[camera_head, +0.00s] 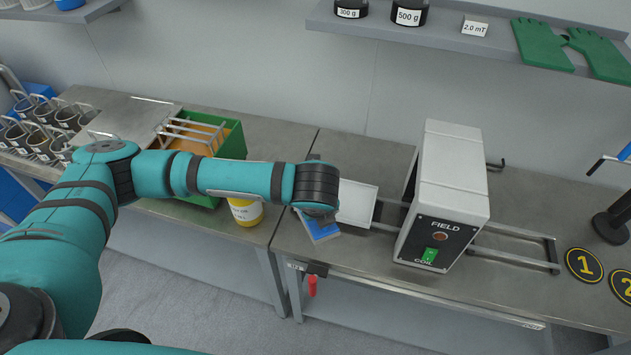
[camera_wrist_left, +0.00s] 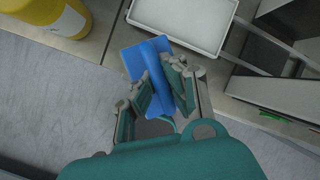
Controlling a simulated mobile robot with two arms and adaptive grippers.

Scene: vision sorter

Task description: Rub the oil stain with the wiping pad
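The wiping pad is a blue block with a raised ridge. In the head view the wiping pad (camera_head: 320,232) shows below my left wrist, at the front edge of the bench. In the left wrist view the wiping pad (camera_wrist_left: 133,62) has its ridge between the fingers of my left gripper (camera_wrist_left: 160,76). The fingers are close together and look shut on the ridge. Whether the pad touches the bench is hard to tell. In the head view my wrist hides the left gripper's fingers. I see no oil stain in either view. My right gripper is not in view.
A white tray (camera_head: 357,205) lies beside the pad. A yellow-and-white container (camera_head: 246,212) stands left of it, near a green box (camera_head: 232,142). The field coil unit (camera_head: 443,200) stands on rails to the right. Numbered black discs (camera_head: 584,265) lie farther right.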

